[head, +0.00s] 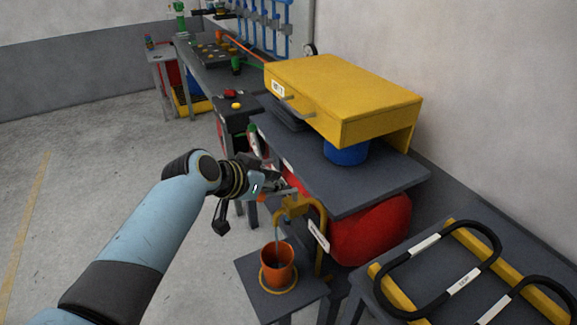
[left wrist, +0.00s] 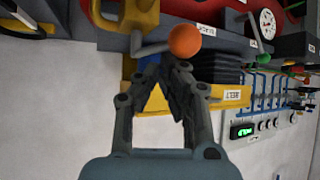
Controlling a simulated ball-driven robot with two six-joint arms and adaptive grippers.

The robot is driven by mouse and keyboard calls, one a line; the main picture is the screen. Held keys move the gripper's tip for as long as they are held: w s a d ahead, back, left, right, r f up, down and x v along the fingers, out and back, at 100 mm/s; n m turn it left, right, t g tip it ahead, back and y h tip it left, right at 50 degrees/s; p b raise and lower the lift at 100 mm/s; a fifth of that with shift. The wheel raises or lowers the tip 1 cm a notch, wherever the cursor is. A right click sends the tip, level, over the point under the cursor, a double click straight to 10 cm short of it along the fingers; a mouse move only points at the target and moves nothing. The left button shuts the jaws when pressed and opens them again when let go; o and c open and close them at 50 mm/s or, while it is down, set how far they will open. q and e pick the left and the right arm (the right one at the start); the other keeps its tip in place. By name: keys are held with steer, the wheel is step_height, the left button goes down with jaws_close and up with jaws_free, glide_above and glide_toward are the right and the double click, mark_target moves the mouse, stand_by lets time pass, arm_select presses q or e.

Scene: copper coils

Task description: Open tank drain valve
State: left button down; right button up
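The red tank (head: 372,232) lies under the grey bench. Its brass drain valve (head: 294,206) sticks out at the front over an orange cup (head: 277,262). A thin bluish stream shows between the spout and the cup. In the left wrist view, the valve's grey lever (left wrist: 152,48) ends in an orange ball knob (left wrist: 185,40). My left gripper (head: 284,190) is at the valve. In the left wrist view its fingertips (left wrist: 165,66) come together just beside the lever, with nothing seen between them. Contact with the lever is unclear. My right gripper is not in view.
The cup stands on a small dark stand (head: 252,275). A yellow cabinet (head: 350,95) sits on the bench (head: 385,185) above the tank. Black coils on yellow bars (head: 432,262) lie at the right. Open floor (head: 90,170) is at the left.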

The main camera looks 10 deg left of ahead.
arm_select(q)
steer(key=shift+w+d, duration=0.1)
steer(key=shift+w, duration=0.05)
steer(key=shift+w+d, duration=0.3)
steer(key=shift+d, duration=0.3)
steer(key=shift+w+r, duration=0.1)
